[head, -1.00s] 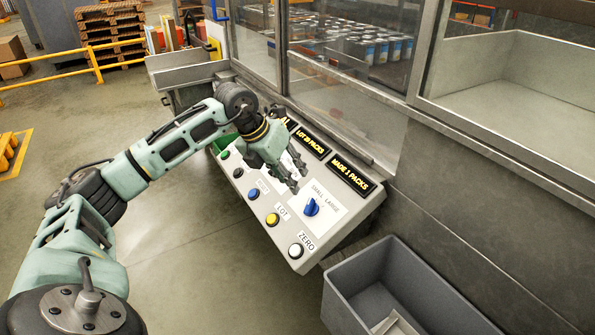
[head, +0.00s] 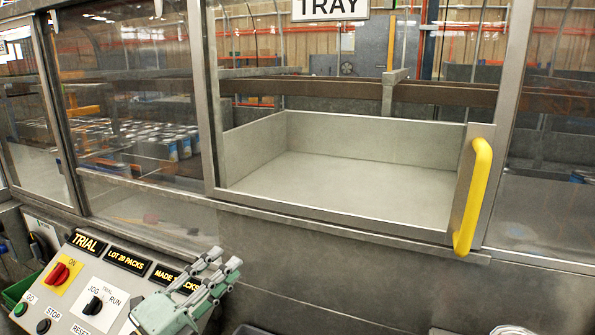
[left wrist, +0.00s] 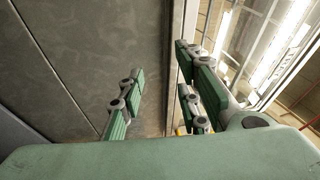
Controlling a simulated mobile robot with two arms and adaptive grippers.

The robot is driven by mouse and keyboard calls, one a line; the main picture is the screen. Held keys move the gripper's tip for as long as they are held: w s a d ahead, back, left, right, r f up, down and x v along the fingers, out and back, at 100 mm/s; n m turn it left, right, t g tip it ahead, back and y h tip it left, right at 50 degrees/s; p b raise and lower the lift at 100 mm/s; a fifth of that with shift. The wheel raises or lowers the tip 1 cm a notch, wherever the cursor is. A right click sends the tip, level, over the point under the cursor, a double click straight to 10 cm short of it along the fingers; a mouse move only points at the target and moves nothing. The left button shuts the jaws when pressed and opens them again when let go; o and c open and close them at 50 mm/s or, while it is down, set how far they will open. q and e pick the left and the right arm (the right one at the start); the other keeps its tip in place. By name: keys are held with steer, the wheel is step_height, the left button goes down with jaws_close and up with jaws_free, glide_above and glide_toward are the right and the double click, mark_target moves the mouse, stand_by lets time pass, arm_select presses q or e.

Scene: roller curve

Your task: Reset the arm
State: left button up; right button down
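My left gripper (head: 220,264) is at the lower middle of the head view, above the right end of the control panel (head: 127,287). It covers part of the panel's right side. A grey wall lies beyond the fingers. The rest of my left arm is out of the head view. My right gripper is in neither view.
The panel carries a red knob (head: 62,272), a black knob (head: 93,306) and a green button (head: 20,309). Behind it stands a glazed machine with an empty tray bay (head: 345,185) and a yellow handle (head: 473,195). Cans (head: 150,145) show behind the glass.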

arm_select(q)
steer(key=s+a+f+n+g+y, duration=0.1)
steer(key=s+a+f+n+y, duration=0.4)
steer(key=f+n+y, duration=0.4)
steer(key=s+a+f+n+g+y, duration=0.1)
steer(key=s+a+f+n+y, duration=0.1)
steer(key=a+f+n+y, duration=0.7)
steer(key=s+d+f+n+g+h, duration=0.25)
steer(key=s+f+g, duration=0.2)
steer(key=s, duration=0.35)
steer(key=s+d+f+n+g+h, duration=0.1)
steer(key=s+d+f+g, duration=0.2)
steer(key=s+f, duration=0.35)
steer(key=s+d+f+n+g+h, duration=0.2)
steer(key=s+f+g, duration=0.15)
steer(key=s, duration=0.55)
step_height(320, 180, down, 24)
steer(key=g, duration=0.1)
steer(key=s+a+f+g, duration=0.1)
steer(key=s+a+f, duration=0.2)
steer(key=s+f, duration=1.4)
steer(key=shift+s+f+m+g, duration=0.3)
steer(key=shift+s+f+m, duration=0.05)
steer(key=shift+s, duration=0.35)
